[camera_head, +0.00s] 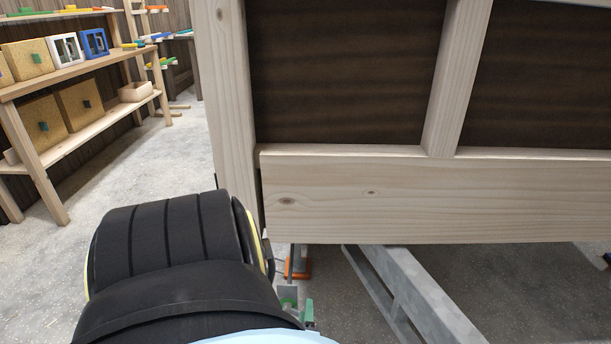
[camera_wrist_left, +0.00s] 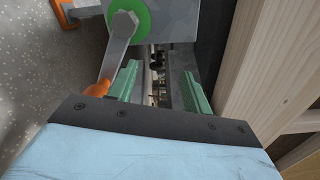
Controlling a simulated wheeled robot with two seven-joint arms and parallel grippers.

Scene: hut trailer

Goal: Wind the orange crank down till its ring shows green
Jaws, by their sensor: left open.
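In the left wrist view the crank has a flat grey arm (camera_wrist_left: 118,50) running down from a hub to an orange handle (camera_wrist_left: 98,89). The ring (camera_wrist_left: 143,14) around the hub shows green. My left gripper (camera_wrist_left: 160,70) is open, with green fingers pointing away from the camera and nothing seen held between them. The orange handle is just left of the left finger, outside the jaws; I cannot tell whether they touch. In the head view my left gripper (camera_head: 299,308) shows small below the trailer's edge, partly hidden by the wheel and my forearm. My right gripper is out of view.
The trailer's wooden side board (camera_head: 430,195) hangs over the work spot. A black wheel (camera_head: 165,245) stands close on the left. A grey metal beam (camera_head: 410,295) runs right of the gripper. An orange foot (camera_head: 299,268) is behind it. Shelves (camera_head: 85,68) are at back left.

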